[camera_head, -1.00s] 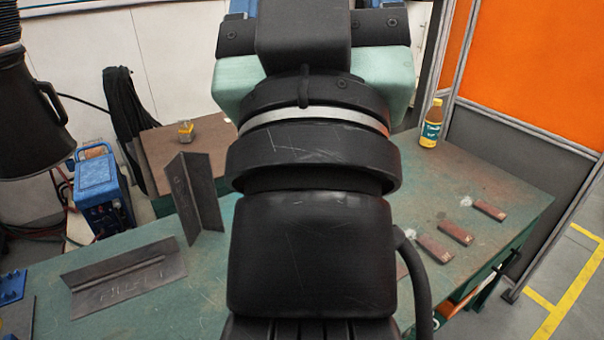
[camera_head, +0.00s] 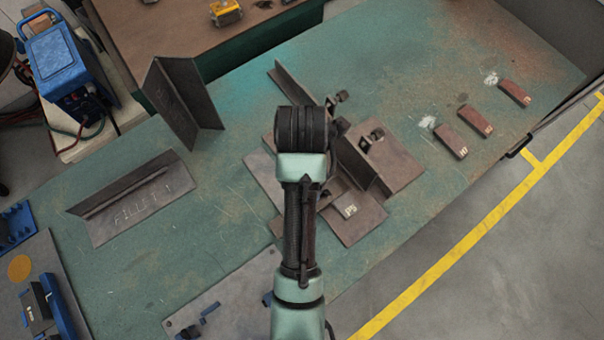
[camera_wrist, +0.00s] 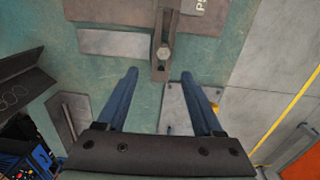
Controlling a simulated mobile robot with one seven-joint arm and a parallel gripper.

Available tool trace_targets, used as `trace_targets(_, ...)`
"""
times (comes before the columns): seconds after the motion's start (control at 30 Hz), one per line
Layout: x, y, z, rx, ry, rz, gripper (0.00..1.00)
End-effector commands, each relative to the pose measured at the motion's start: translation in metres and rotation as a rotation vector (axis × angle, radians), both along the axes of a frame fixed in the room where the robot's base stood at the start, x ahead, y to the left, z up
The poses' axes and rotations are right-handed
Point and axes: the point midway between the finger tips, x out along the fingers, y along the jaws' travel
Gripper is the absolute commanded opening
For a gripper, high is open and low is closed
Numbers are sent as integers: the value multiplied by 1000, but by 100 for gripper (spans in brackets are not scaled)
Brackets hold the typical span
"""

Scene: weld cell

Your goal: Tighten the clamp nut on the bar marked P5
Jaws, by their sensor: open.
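My gripper (camera_wrist: 159,72) shows in the wrist view with its two blue fingers spread apart and nothing between them. A brown steel bar (camera_wrist: 170,18) runs down from the top edge, its lower end just beyond and between the fingertips. A round-looking nut or bolt head (camera_wrist: 163,52) sits on the bar, apart from the fingers. The P5 mark (camera_wrist: 201,6) is on a plate at the bar's upper right. In the head view the P5 mark (camera_head: 349,210) shows right of my arm, which hides the bar and nut there; my fingers cannot be made out.
An upright angle plate with clamps (camera_head: 375,136) stands right of my arm. Several small red-brown blocks (camera_head: 450,141) lie at the table's right. A FILLET 1 piece (camera_head: 135,200) and a standing angle (camera_head: 178,108) are at left. The green table (camera_head: 110,270) has bare room at lower left.

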Motion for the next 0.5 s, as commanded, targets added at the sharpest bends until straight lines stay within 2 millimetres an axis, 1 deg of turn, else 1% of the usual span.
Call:
trace_targets(0.03, -5, 0, -3, 0, 21, 19, 68)
trace_targets(0.1, -8, 0, -9, -1, 34, 33, 68)
trace_targets(0.23, -8, 0, -26, -1, 35, 34, 68)
trace_targets(0.5, -8, 0, -82, -1, 33, 32, 68)
